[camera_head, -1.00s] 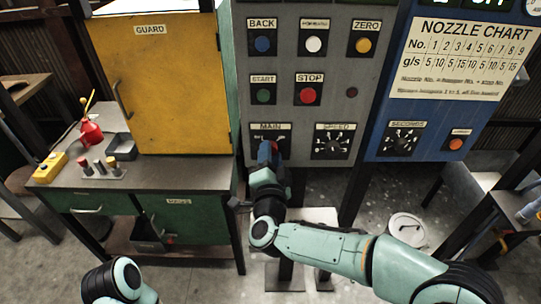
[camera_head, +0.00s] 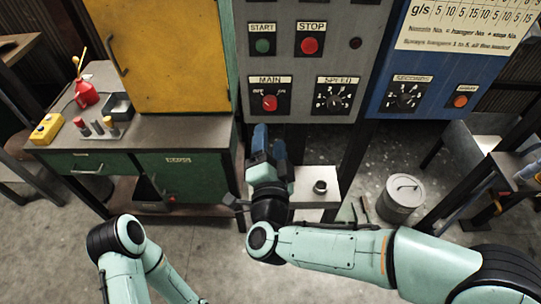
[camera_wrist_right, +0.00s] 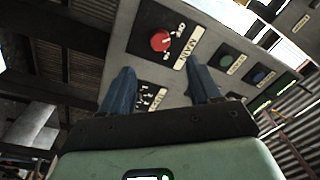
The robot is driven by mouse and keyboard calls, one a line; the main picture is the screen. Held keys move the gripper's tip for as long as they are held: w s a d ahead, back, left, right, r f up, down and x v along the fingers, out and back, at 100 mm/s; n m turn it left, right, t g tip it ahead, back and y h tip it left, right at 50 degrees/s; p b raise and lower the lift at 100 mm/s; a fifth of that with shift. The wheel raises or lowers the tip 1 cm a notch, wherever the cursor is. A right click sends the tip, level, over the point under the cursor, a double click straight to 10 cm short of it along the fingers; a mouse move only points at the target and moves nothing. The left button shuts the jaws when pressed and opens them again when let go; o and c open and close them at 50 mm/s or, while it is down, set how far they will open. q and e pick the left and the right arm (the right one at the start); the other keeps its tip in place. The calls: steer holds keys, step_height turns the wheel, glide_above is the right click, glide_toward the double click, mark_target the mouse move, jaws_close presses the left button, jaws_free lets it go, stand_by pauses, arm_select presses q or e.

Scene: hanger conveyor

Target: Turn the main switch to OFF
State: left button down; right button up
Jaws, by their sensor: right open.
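The main switch is a red round knob (camera_head: 269,103) on a black plate under the MAIN label, low on the grey control panel (camera_head: 375,45). It also shows as a red knob in the right wrist view (camera_wrist_right: 160,40), beyond the fingers. Small position marks sit beside it; I cannot read clearly which one it points to. My right gripper (camera_head: 270,143) is below the knob in the head view, open, empty and apart from it. Its two blue fingers (camera_wrist_right: 161,85) are spread in the wrist view. My left arm shows at the bottom left, but its gripper is out of view.
The speed dial (camera_head: 335,101) is right of the main switch, with the green start (camera_head: 263,46) and red stop (camera_head: 310,46) buttons above. A blue panel (camera_head: 440,75) stands at right. A bench (camera_head: 165,133) with small items is at left. A lidded can (camera_head: 403,195) stands on the floor.

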steer(key=shift+s+f, duration=0.1)
steer(key=shift+s, duration=1.65)
steer(key=w+d+f+n+g+y+p, duration=0.1)
steer(key=w+f+n+g+p, duration=0.1)
steer(key=f, duration=0.5)
steer(key=w+d+f+n+g+y+p, duration=0.1)
steer(key=w+f+g, duration=0.1)
steer(key=f, duration=0.5)
steer(key=s+d+f+n+g+p, duration=0.1)
steer(key=s+d+f+g+p, duration=0.15)
steer(key=f, duration=0.65)
steer(key=s+d+f+n+g+p, duration=0.1)
steer(key=s+d+f+n+g, duration=0.2)
steer(key=f, duration=0.5)
steer(key=s+d+f+g+p, duration=0.1)
steer(key=s+f+g, duration=0.2)
steer(key=s, duration=0.4)
steer(key=s+d+f+g+y+p, duration=0.1)
steer(key=s+f+g, duration=0.3)
steer(key=s, duration=0.4)
steer(key=s+d+f+g+p, duration=0.2)
steer(key=s+f+g, duration=0.1)
steer(key=s, duration=0.5)
steer(key=shift+d+f+y, duration=0.3)
steer(key=shift+d+f, duration=0.1)
steer(key=shift+f, duration=0.4)
